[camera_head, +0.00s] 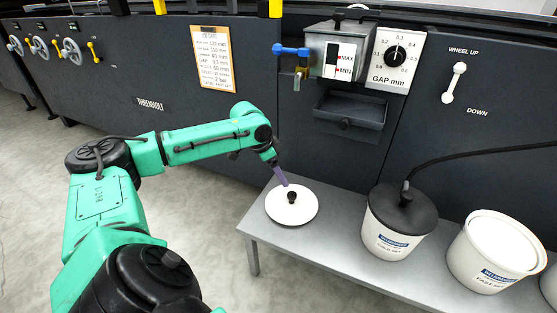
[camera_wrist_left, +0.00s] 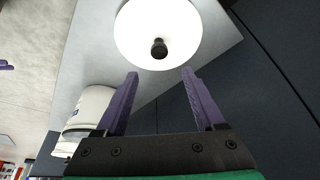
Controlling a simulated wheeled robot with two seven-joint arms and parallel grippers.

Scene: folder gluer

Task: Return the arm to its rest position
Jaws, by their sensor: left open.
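My left arm reaches in from the left in the head view, with its purple-fingered left gripper (camera_head: 281,177) just above and behind a round white lid (camera_head: 300,209) with a black knob. The lid lies flat at the left end of the grey bench (camera_head: 345,262). In the left wrist view the two purple fingers of the left gripper (camera_wrist_left: 159,80) are spread apart with nothing between them. The white lid (camera_wrist_left: 180,30) and its knob show beyond the fingertips, apart from them. My right gripper is not in view.
A tub with a dark lid and cable (camera_head: 392,240) and an open white tub (camera_head: 497,250) stand on the bench to the right. The dark machine front behind carries a glue box with blue valve (camera_head: 290,50), a small tray (camera_head: 348,115), and a gap dial (camera_head: 396,58). Floor at left is clear.

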